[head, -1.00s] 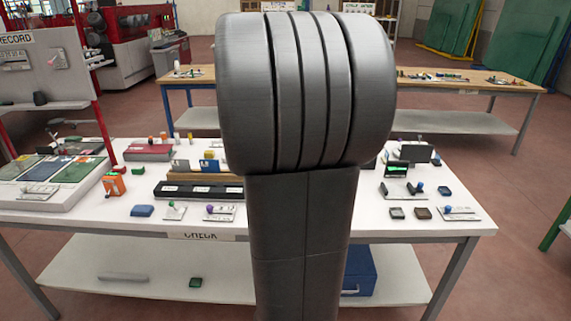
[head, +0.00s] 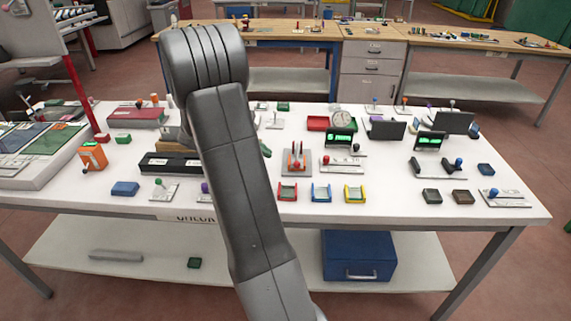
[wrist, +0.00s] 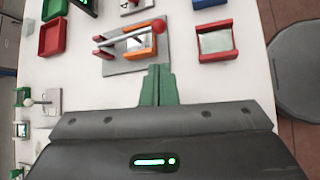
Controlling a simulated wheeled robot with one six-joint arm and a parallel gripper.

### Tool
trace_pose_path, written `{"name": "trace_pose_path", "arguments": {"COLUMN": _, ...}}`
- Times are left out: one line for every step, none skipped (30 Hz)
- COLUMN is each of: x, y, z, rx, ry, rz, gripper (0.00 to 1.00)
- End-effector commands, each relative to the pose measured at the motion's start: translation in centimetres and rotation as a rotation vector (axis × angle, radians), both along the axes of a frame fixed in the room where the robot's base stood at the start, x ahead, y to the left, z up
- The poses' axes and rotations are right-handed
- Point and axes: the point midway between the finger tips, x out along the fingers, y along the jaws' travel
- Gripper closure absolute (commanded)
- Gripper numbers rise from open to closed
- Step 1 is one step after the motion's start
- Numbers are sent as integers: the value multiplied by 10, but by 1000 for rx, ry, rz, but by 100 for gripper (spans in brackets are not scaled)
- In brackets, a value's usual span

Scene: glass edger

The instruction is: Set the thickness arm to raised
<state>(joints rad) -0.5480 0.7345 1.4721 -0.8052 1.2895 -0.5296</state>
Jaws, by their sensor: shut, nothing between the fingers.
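The likely thickness arm is a pale lever with a red ball end (wrist: 160,26), on a grey plate (wrist: 117,67) with an orange block (wrist: 138,42), in the wrist view. The same device seems to show in the head view as a grey plate with red and orange parts (head: 296,160). I cannot tell whether the lever is raised or lowered. My gripper (wrist: 158,70) has green fingers, shut and empty, just below the plate and ball in the wrist view. Contact cannot be told. In the head view my arm hides most of the gripper.
A red-sided tray (wrist: 215,42) lies right of the device in the wrist view; a red bin (wrist: 55,37) lies left. In the head view, red (head: 287,192), blue (head: 321,193) and yellow (head: 355,193) trays line the front. Displays (head: 341,143) and small levers crowd the right.

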Motion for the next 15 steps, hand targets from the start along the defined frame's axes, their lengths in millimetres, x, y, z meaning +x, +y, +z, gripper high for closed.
{"name": "trace_pose_path", "arguments": {"x": 0, "y": 0, "z": 0, "rx": 0, "ry": 0, "rz": 1, "gripper": 100}}
{"name": "trace_pose_path", "arguments": {"x": 0, "y": 0, "z": 0, "rx": 0, "ry": 0, "rz": 0, "gripper": 100}}
{"name": "trace_pose_path", "arguments": {"x": 0, "y": 0, "z": 1, "rx": 0, "ry": 0, "rz": 0, "gripper": 100}}
{"name": "trace_pose_path", "arguments": {"x": 0, "y": 0, "z": 0, "rx": 0, "ry": 0, "rz": 0, "gripper": 100}}
{"name": "trace_pose_path", "arguments": {"x": 0, "y": 0, "z": 0, "rx": 0, "ry": 0, "rz": 0, "gripper": 100}}
{"name": "trace_pose_path", "arguments": {"x": 0, "y": 0, "z": 0, "rx": 0, "ry": 0, "rz": 0, "gripper": 100}}
{"name": "trace_pose_path", "arguments": {"x": 0, "y": 0, "z": 0, "rx": 0, "ry": -1, "rz": -1, "gripper": 100}}
{"name": "trace_pose_path", "arguments": {"x": 0, "y": -1, "z": 0, "rx": 0, "ry": 0, "rz": -1, "gripper": 100}}
{"name": "trace_pose_path", "arguments": {"x": 0, "y": -2, "z": -1, "rx": 0, "ry": 0, "rz": -1, "gripper": 100}}
{"name": "trace_pose_path", "arguments": {"x": 1, "y": -3, "z": -2, "rx": 0, "ry": 0, "rz": -1, "gripper": 100}}
{"name": "trace_pose_path", "arguments": {"x": 1, "y": -4, "z": -3, "rx": 0, "ry": 1, "rz": -2, "gripper": 100}}
{"name": "trace_pose_path", "arguments": {"x": 2, "y": -7, "z": -6, "rx": -1, "ry": 1, "rz": -3, "gripper": 100}}
{"name": "trace_pose_path", "arguments": {"x": 3, "y": -10, "z": -9, "rx": -2, "ry": 2, "rz": -4, "gripper": 100}}
{"name": "trace_pose_path", "arguments": {"x": 3, "y": -13, "z": -12, "rx": -1, "ry": 3, "rz": -3, "gripper": 100}}
{"name": "trace_pose_path", "arguments": {"x": 4, "y": -18, "z": -17, "rx": -1, "ry": 4, "rz": -3, "gripper": 100}}
